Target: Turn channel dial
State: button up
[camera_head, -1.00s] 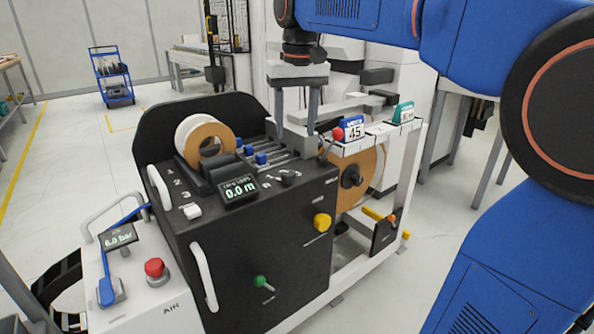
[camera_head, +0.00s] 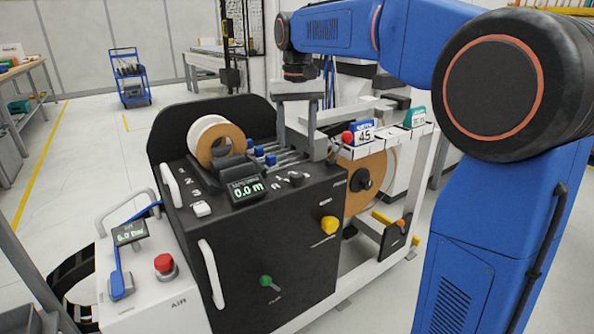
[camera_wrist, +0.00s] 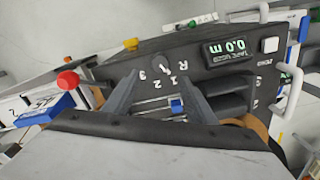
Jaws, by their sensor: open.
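The channel dial (camera_head: 296,179) is a small dark knob on the sloping top of the black edge-banding machine (camera_head: 290,225). In the wrist view the dial (camera_wrist: 164,66) has white marks R, 1, 2 and 3 around it; its exact pointer setting is too small to tell. My gripper (camera_head: 298,132) hangs above and behind the dial, over the tape guides. In the wrist view my gripper (camera_wrist: 160,80) is open and empty, its two grey fingers either side of the line to the dial. Contact with the dial does not show.
A tape roll (camera_head: 218,143) and a 0.0 m display (camera_head: 247,189) lie left of the dial. A red ball knob (camera_head: 347,137) and a blue 45 sign (camera_head: 364,132) stand to its right. A yellow knob (camera_head: 329,225) and green lever (camera_head: 266,281) are on the front.

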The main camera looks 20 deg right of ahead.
aim_at(297, 174)
notch_tip(297, 174, down, 10)
jog(key=shift+f, duration=0.2)
dwell(0.3)
jog(key=c, duration=1)
